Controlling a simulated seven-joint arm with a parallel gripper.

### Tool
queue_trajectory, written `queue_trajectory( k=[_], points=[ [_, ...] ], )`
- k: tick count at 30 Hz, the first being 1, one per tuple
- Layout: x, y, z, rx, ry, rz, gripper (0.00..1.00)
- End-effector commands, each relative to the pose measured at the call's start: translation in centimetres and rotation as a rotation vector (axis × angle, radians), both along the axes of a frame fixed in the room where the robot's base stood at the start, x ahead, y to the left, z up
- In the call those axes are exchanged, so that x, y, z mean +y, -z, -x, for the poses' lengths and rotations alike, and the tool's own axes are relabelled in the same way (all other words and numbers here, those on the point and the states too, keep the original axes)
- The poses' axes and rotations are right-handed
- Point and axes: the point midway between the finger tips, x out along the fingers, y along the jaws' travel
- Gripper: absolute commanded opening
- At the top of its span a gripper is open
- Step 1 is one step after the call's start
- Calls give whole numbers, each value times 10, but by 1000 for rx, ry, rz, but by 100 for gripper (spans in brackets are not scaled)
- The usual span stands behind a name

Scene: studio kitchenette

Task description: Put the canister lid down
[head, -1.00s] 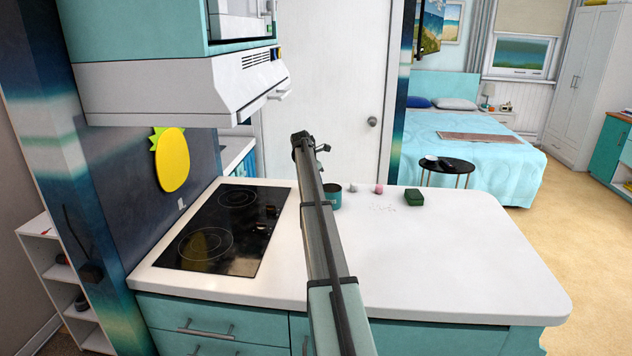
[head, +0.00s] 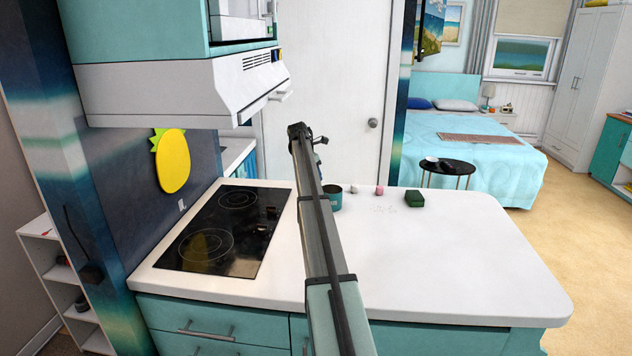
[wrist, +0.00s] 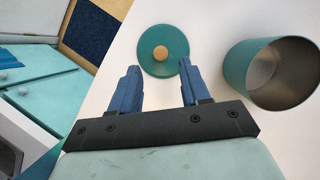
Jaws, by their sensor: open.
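The canister lid (wrist: 163,33) is a round teal disc with a wooden knob (wrist: 160,53). In the wrist view it appears to lie flat on the white counter, knob up. My gripper (wrist: 159,66) has two blue fingers spread apart, with nothing held between them. The lid shows just beyond the fingertips, and the gap between them is clear of the knob. The teal canister (wrist: 255,78) stands open and empty to the right of the lid. It also shows in the head view (head: 336,200), just right of my arm. The lid is hidden in the head view.
A black cooktop (head: 222,232) lies left of my arm. A pink item (head: 379,190), a small pale item and a dark green box (head: 414,198) stand near the counter's back edge. The range hood (head: 180,85) hangs above left. The counter's right side (head: 470,265) is clear.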

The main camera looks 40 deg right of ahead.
Motion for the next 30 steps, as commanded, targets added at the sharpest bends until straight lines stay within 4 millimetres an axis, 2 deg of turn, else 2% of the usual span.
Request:
queue_trajectory(
  k=[1,6,12,18,30],
  points=[
    [4,-11,1,-1,0,1,46],
    [15,-39,2,-1,1,1,46],
    [25,-61,4,0,0,0,46],
    [29,-71,4,1,0,0,46],
    [29,-71,4,1,0,0,46]
  ],
)
